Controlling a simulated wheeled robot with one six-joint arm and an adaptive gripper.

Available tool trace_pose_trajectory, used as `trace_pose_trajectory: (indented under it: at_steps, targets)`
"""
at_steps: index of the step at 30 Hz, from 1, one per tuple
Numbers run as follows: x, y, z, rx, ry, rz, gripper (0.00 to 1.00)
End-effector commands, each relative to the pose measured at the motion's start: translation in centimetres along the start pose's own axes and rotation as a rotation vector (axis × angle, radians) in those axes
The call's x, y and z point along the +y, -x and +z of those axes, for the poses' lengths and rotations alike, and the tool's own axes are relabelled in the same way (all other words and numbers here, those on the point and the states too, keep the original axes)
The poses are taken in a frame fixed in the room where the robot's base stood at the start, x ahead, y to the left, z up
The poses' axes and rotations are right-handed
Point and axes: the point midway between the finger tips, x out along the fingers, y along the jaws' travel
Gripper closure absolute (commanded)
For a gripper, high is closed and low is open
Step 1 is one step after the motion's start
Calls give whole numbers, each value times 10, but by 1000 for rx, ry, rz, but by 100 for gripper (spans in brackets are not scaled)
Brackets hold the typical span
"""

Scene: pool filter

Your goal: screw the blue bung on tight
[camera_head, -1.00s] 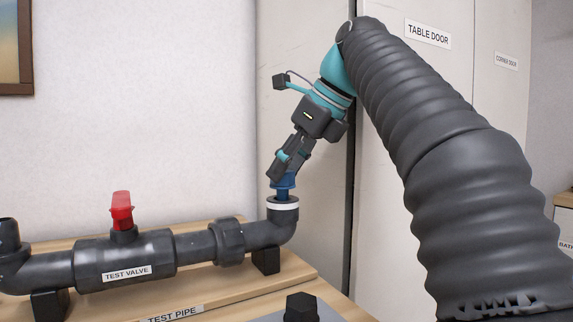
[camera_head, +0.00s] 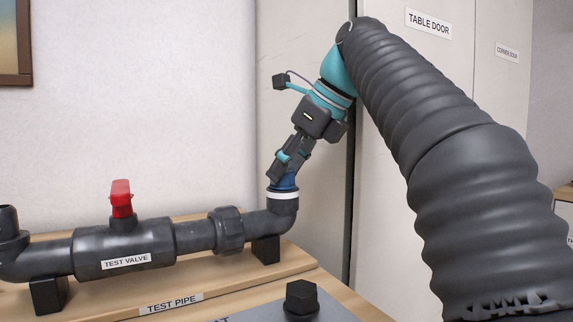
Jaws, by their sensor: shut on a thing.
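The blue bung (camera_head: 284,184) sits at the upturned right end of the dark grey test pipe (camera_head: 283,218), directly against the white ring (camera_head: 283,195) at its mouth. My gripper (camera_head: 281,172) comes down from the upper right, tilted, and is shut on the bung's top. The fingers hide the upper part of the bung, and its thread does not show.
The test valve (camera_head: 124,249) with its red handle (camera_head: 121,198) is on the same pipe to the left, on a wooden board. A black hex-headed piece (camera_head: 301,299) stands at the front. Cabinet doors (camera_head: 430,90) are close behind my arm.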

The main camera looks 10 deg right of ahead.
Motion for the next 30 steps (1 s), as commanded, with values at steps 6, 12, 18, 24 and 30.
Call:
trace_pose_trajectory:
  at_steps: [6,12,18,24,30]
  targets:
    - [0,-2,-1,0,0,0,34]
    - [0,-2,-1,0,0,0,27]
    - [0,1,-1,0,0,0,27]
    - [0,16,1,1,-3,0,27]
    - [0,34,1,1,-1,-1,27]
